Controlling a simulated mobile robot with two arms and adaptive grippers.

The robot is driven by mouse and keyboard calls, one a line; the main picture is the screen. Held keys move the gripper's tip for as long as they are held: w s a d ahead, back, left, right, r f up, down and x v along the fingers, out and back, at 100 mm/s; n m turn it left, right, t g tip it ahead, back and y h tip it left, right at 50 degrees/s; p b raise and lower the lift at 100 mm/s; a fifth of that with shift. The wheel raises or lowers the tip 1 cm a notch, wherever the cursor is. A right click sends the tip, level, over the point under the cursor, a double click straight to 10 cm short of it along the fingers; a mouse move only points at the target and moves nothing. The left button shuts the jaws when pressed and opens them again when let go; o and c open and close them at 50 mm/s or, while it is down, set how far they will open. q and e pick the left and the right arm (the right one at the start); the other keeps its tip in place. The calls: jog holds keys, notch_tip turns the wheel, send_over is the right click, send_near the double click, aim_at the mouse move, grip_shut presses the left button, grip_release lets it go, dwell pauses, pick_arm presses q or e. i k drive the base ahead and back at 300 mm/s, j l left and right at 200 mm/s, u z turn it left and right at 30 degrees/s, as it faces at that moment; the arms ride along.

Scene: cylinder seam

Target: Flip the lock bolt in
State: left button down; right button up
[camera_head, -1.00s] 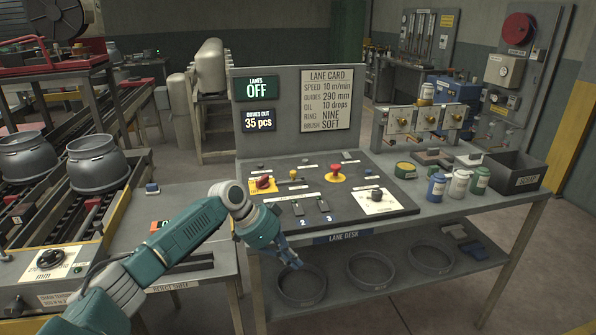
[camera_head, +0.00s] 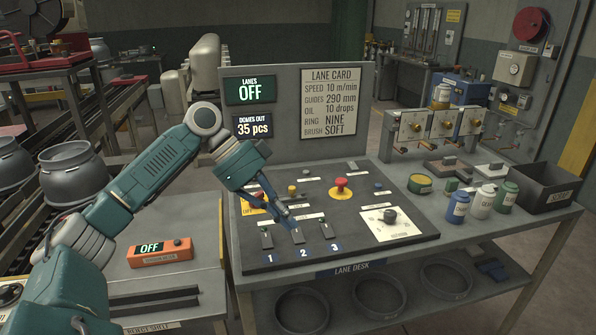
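The lane desk's dark control panel (camera_head: 340,232) carries several small controls, and I cannot tell for sure which one is the lock bolt. A red rotary switch on a yellow plate (camera_head: 252,206) is partly hidden behind my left gripper (camera_head: 285,216). A small yellow-topped control (camera_head: 292,190) stands just right of the gripper. The gripper points down over the panel, its fingers close to the switch numbered 2 (camera_head: 297,236). Nothing shows held in it, and its finger gap is unclear. My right gripper is not in view.
A red mushroom button (camera_head: 341,186) and a white dial plate (camera_head: 389,222) are on the panel's right. Bottles (camera_head: 483,201) and a dark bin (camera_head: 549,186) stand further right. The lane card board (camera_head: 328,115) rises behind. An orange box reading OFF (camera_head: 160,252) lies left.

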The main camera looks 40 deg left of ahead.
aim_at(292, 190)
jog(key=i+j, duration=0.75)
jog(key=j, duration=0.1)
